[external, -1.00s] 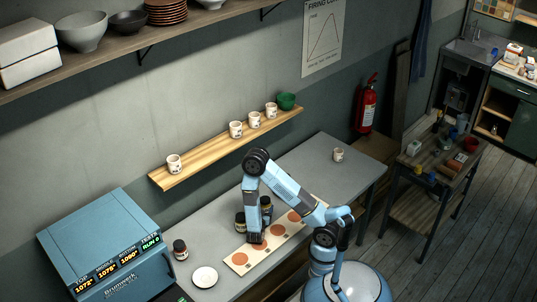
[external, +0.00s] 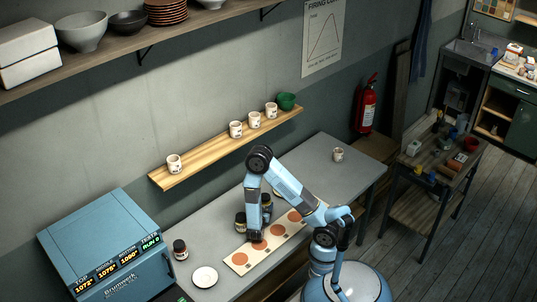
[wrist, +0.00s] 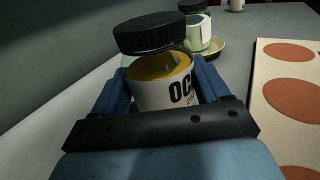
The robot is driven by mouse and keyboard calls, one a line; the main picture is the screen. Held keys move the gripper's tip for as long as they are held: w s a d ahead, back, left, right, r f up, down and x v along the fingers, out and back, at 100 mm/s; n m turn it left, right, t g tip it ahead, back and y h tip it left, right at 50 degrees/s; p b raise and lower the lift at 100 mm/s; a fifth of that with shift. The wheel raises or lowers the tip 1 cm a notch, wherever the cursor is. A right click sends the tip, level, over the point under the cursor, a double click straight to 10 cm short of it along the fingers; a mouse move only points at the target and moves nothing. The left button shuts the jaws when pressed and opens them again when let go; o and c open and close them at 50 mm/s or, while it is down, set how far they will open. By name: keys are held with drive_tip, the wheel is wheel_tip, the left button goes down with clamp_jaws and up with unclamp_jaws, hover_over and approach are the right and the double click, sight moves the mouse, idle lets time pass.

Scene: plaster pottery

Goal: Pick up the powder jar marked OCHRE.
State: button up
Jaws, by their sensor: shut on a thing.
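The powder jar marked OCHRE (wrist: 162,80) fills the middle of the wrist view. It has a black lid, yellow-brown powder and a white label on which "OC" shows. My gripper (wrist: 165,95) is shut on it, with a blue finger on each side of the glass. The jar is upright or nearly so. In the external view my gripper (external: 254,232) is low over the table beside the board, and a dark-lidded jar (external: 240,219) shows just left of it. I cannot tell from these views whether the held jar touches the table.
A jar with pale green contents (wrist: 197,32) stands behind, near a shallow dish (wrist: 215,47). A board with orange-brown discs (external: 239,259) lies along the table front. Another jar (external: 180,250) and a white dish (external: 204,277) are at left, near the blue kiln (external: 105,245).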

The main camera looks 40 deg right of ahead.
sight(264, 198)
drive_tip(key=shift+r, duration=3.9)
